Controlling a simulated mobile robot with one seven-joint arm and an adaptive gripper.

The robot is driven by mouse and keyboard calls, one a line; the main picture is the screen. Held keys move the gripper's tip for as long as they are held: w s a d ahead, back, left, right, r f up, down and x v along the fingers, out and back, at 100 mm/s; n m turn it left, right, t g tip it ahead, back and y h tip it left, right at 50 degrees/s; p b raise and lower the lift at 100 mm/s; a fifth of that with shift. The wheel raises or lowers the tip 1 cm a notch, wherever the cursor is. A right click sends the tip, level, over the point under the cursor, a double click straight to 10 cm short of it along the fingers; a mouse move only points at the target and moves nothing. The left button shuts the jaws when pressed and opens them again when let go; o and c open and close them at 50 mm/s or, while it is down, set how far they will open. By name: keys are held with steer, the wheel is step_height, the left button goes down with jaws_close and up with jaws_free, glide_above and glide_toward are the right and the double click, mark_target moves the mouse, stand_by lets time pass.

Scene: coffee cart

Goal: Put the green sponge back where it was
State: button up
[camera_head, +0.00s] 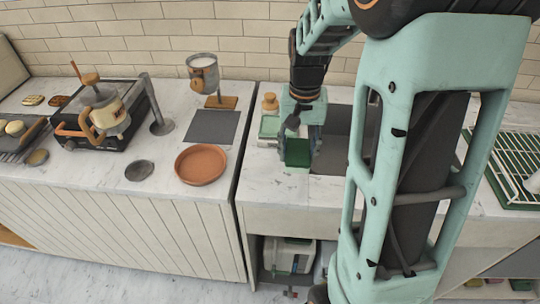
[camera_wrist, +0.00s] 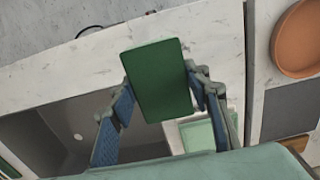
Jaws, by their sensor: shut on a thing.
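The green sponge (camera_wrist: 160,80) is a dark green block between the two fingers of my gripper (camera_wrist: 162,90) in the wrist view. My gripper is shut on it. In the head view the sponge (camera_head: 298,152) hangs from my gripper (camera_head: 299,138) near the left front of the sink (camera_head: 337,140). The wrist view shows the grey sink basin (camera_wrist: 45,140) below and to the left of the sponge. A pale green tray (camera_head: 269,127) lies on the counter just left of my gripper, partly hidden in the wrist view (camera_wrist: 197,136).
A terracotta dish (camera_head: 201,165) and a dark grey mat (camera_head: 212,127) lie on the left counter. A small tan bottle (camera_head: 270,102) stands behind the tray. A green dish rack (camera_head: 515,165) is at the right. My arm hides part of the right counter.

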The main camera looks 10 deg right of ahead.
glide_above(274, 177)
steer(key=f, duration=0.6)
steer(key=shift+s+d, duration=0.15)
steer(key=shift+d, duration=0.05)
steer(key=shift+a+f+p, duration=0.2)
steer(key=shift+f+p, duration=0.1)
steer(key=shift+f, duration=1.45)
steer(key=shift+f, duration=0.25)
steer(key=o, duration=1.1)
steer(key=shift+r, duration=0.1)
step_height(274, 177, up, 12)
steer(key=shift+r, duration=0.15)
